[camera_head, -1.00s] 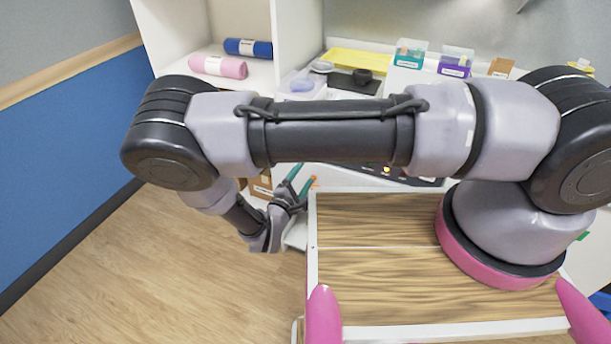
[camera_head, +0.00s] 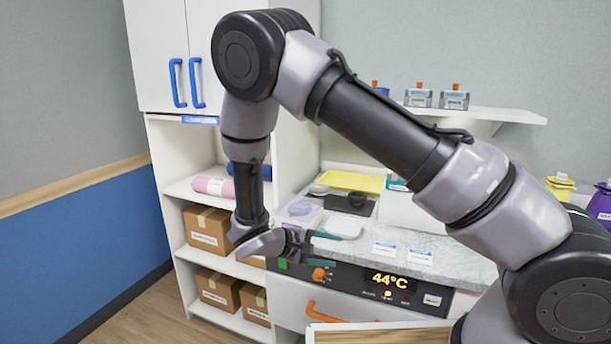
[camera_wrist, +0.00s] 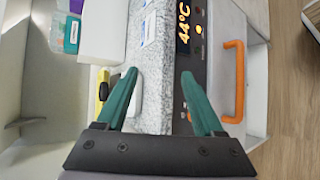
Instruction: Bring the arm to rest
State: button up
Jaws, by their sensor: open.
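My arm spans the head view, with its elbow raised at the upper left and its forearm hanging down. My gripper (camera_head: 318,240) is at the lower end, in front of the counter's front panel. In the wrist view my gripper (camera_wrist: 160,90) shows two green fingers spread apart with nothing between them. The grey speckled counter (camera_wrist: 153,65) lies beyond the fingers. The panel with the 44°C display (camera_head: 388,280) is just right of my gripper in the head view.
A white shelf unit with brown boxes (camera_head: 207,230) and a pink roll (camera_head: 213,187) stands at the left. The counter holds a yellow tray (camera_head: 352,181) and a white dish (camera_head: 343,227). An orange handle (camera_head: 340,315) juts from the drawer. Open floor lies at lower left.

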jog(key=s+d+r+m+g+y, duration=0.2)
jog(key=d+r+m+g+y, duration=0.3)
jog(key=r, duration=0.6)
jog(key=s+d+r+m+g+y, duration=0.1)
jog(key=d+r+m+y, duration=0.2)
jog(key=d+r, duration=0.6)
jog(key=s+d+r+m+t+y, duration=0.2)
jog(key=s+r, duration=0.3)
jog(key=r, duration=0.4)
jog(key=s+d+r+m+t+y, duration=0.2)
jog(key=s+r+t, duration=0.3)
jog(key=r, duration=0.3)
jog(key=shift+s+d+r+m+y, duration=0.15)
jog(key=shift+d+r+m+y, duration=0.2)
jog(key=shift+m+y, duration=0.3)
